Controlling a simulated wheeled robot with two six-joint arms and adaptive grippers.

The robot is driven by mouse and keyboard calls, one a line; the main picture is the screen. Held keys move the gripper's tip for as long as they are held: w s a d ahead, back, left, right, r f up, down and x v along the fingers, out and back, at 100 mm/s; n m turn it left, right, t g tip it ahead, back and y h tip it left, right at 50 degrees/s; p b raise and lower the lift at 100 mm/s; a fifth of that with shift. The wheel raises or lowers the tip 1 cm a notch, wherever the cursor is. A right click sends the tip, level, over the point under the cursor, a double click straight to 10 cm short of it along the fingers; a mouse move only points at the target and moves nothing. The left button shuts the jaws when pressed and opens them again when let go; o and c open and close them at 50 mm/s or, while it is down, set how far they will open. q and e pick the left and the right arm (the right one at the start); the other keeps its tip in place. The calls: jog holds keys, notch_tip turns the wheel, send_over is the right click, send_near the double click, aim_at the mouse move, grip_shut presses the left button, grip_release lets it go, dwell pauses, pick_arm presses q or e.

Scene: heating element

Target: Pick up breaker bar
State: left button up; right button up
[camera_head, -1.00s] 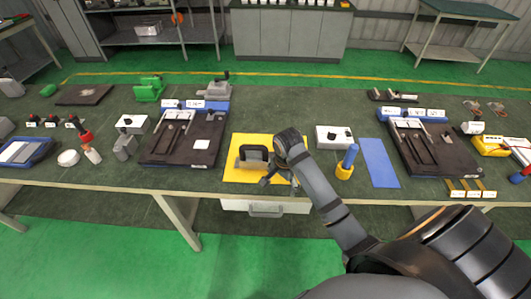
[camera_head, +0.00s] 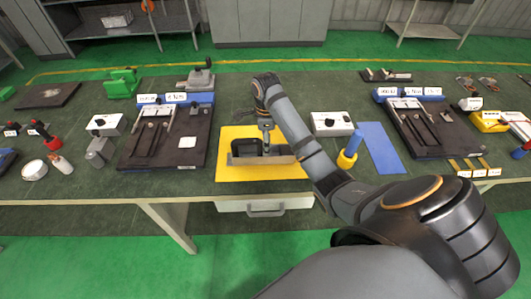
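My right gripper (camera_head: 266,145) points down over the yellow mat (camera_head: 280,174), just right of a dark handle-like frame (camera_head: 246,148) and above a grey block (camera_head: 282,160). I cannot tell whether it touches them, or whether its fingers are open or shut. No breaker bar can be named for sure. Long dark bar-like tools lie in the left black tray (camera_head: 188,166), one of them at its left (camera_head: 142,142). Similar bars (camera_head: 427,127) lie in the right black tray (camera_head: 462,141). My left gripper is not in view.
A white box with knobs (camera_head: 331,124) and a blue-handled tool in a yellow base (camera_head: 348,152) stand right of the yellow mat. A green clamp-like tool (camera_head: 122,83) stands at the back left.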

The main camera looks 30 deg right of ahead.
aim_at(260, 149)
jog(key=shift+w+f, duration=0.2)
jog(key=shift+f, duration=0.1)
jog(key=shift+s+f+b, duration=0.25)
jog(key=shift+f+b, duration=0.15)
jog(key=shift+f, duration=0.1)
jog(key=f+b, duration=0.2)
jog(key=shift+s+f+b, duration=0.3)
jog(key=shift+s, duration=0.1)
jog(key=shift+w+f+p, duration=0.1)
jog(key=shift+f+p, duration=0.3)
jog(key=shift+p, duration=0.15)
jog(key=shift+w+f, duration=0.1)
jog(key=shift+f, duration=0.15)
jog(key=shift+r, duration=0.1)
jog(key=c, duration=1.7)
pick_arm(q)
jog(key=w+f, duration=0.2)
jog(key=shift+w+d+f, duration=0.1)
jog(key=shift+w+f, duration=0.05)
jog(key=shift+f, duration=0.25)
pick_arm(e)
jog(key=shift+o, duration=0.2)
jog(key=shift+r, duration=0.1)
